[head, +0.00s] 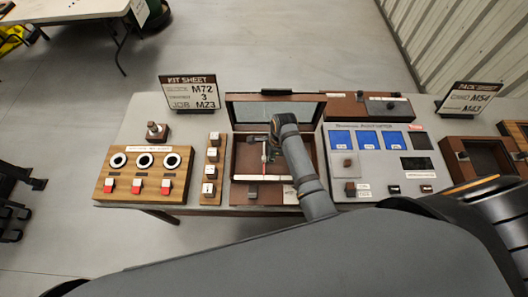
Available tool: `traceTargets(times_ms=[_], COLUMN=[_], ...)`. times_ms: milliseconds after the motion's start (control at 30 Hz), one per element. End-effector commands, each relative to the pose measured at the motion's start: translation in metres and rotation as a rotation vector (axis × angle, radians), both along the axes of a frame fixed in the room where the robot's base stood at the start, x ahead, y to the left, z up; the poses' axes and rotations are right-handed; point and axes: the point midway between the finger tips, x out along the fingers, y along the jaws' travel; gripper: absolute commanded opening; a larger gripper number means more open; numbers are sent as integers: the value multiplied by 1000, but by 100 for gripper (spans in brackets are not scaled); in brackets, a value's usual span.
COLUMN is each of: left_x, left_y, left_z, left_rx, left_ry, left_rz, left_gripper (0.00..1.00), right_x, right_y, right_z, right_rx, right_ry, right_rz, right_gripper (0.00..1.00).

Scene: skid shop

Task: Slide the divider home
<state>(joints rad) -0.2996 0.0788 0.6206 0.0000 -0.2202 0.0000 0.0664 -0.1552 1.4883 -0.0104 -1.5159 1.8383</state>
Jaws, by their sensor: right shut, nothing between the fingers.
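An open brown wooden box (234,163) with a raised glazed lid (240,111) stands at the middle of the bench. A pale strip (248,178) runs across the box near its front, and a small dark block sits in front of it. I cannot tell for certain which part is the divider. My right gripper (268,153) reaches down into the box, shut and empty, behind the pale strip. My wrist and forearm hide the right part of the box. My left gripper is not in view.
A button panel (147,190) and a narrow switch block (212,187) stand left of the box. A grey console with blue screens (370,140) stands close on its right, near my arm. The kit sheet sign (192,93) is behind left. A wooden tray (455,166) is farther right.

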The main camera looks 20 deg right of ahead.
Motion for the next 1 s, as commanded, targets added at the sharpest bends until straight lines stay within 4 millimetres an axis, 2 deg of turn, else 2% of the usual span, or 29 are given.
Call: traceTargets(times_ms=[300, 667, 1000], left_x=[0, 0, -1], left_y=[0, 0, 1], left_z=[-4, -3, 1], left_rx=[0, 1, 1], left_ry=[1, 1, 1], left_rz=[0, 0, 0], left_gripper=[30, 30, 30], right_x=[0, 0, 4], right_y=[0, 1, 15], right_z=[-9, -9, -9], right_rx=[0, 0, 2], right_ry=[-1, -1, 0], right_rz=[0, 0, 0], right_gripper=[0, 0, 0])
